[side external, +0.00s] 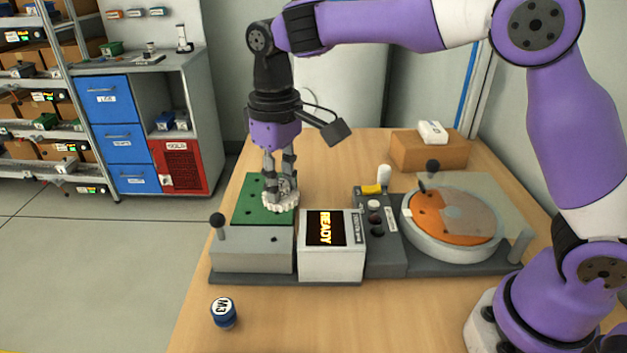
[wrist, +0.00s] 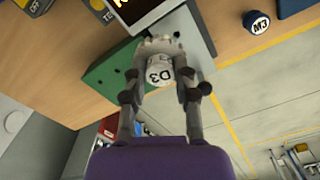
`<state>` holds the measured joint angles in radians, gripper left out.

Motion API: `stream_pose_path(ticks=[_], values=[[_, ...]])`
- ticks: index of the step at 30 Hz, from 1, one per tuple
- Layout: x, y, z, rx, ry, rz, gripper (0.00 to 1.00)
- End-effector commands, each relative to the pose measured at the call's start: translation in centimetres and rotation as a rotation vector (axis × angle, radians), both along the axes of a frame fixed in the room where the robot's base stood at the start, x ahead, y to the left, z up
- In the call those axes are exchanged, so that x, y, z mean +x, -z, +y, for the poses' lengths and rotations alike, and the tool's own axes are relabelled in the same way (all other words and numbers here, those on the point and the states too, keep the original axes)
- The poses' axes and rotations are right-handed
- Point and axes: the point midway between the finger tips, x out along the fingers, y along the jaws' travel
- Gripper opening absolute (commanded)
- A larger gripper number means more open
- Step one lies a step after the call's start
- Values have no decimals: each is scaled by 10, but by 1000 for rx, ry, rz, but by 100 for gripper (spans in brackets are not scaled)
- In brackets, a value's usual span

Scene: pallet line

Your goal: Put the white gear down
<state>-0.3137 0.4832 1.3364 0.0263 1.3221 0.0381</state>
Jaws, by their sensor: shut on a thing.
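The white gear (side external: 281,205) is a toothed disc with a hub labelled D3. My gripper (side external: 280,188) points down and is shut on the gear's hub. In the wrist view, the gear (wrist: 159,46) shows between the two fingers of my gripper (wrist: 160,84). The gear is over the right part of the green plate (side external: 250,208), near the plate's edge. I cannot tell whether it touches the plate or hangs just above it.
A box with a lit READY display (side external: 328,245) stands close to the gear's right. A control panel (side external: 383,240) and a round orange turntable (side external: 440,220) are further right. A blue M3 cap (side external: 224,313) stands at the front. The wooden table (side external: 330,325) is clear at front centre.

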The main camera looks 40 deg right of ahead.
Motion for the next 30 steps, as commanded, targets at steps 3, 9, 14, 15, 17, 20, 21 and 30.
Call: stream_pose_path(ticks=[3, 9, 14, 15, 17, 20, 21, 30], values=[[35, 7, -49, -1, -108, 3, 0], [59, 14, -100, 0, -238, 2, 0], [67, 23, -124, 0, -268, 4, 0], [70, 28, -131, 0, -269, 4, 0], [74, 37, -145, 0, -269, 4, 0], [82, 54, -171, 0, -267, 3, 0], [85, 60, -181, 0, -267, 3, 0], [99, 84, -220, 0, -272, 0, 0]])
